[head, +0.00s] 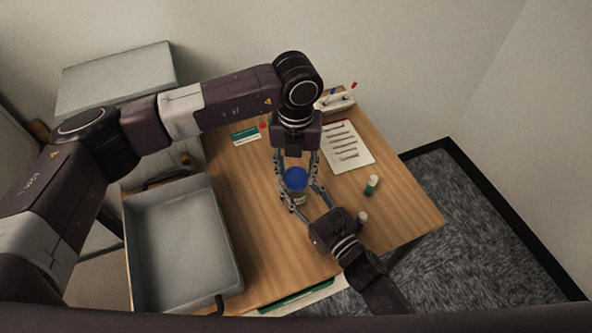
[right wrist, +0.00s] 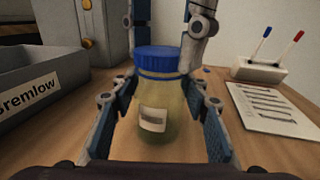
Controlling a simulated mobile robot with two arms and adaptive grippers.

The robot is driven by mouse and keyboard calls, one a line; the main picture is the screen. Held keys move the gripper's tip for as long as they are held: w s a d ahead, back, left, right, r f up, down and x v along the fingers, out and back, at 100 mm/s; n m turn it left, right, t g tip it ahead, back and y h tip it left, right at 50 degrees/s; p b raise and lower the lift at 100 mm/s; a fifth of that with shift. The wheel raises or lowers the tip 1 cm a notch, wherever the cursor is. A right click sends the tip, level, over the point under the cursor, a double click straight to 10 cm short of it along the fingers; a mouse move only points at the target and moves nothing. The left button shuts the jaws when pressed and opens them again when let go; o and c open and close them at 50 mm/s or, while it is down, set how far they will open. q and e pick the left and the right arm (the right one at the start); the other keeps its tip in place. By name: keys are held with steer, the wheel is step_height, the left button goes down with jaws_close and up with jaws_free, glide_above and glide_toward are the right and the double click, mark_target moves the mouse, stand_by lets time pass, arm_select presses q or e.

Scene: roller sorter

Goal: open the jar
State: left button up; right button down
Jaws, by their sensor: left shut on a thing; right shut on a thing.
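The jar (right wrist: 153,115) stands upright on the wooden table, with yellowish contents, a small pale label and a blue lid (head: 296,179). The blue lid also shows in the right wrist view (right wrist: 158,60), seated on top of the jar. My left gripper (head: 297,176) comes down from above, its fingers on either side of the lid, shut on it. My right gripper (right wrist: 158,120) comes in from the front right, low, its fingers on either side of the jar body, shut on it.
A grey tray (head: 228,232) labelled "Bremlow" stands left of the jar. A printed sheet (head: 348,146), a pen holder (head: 337,103) and a small green bottle with a white cap (head: 371,185) lie to the right and back. The table's right edge is close by.

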arm_select(q)
steer(key=n, duration=0.5)
steer(key=shift+n, duration=0.4)
steer(key=n, duration=1)
steer(key=shift+n, duration=0.4)
steer(key=n, duration=0.5)
steer(key=shift+w+r+n, duration=0.1)
steer(key=shift+n, duration=0.2)
steer(key=o, duration=1.3)
steer(key=shift+c, duration=0.2)
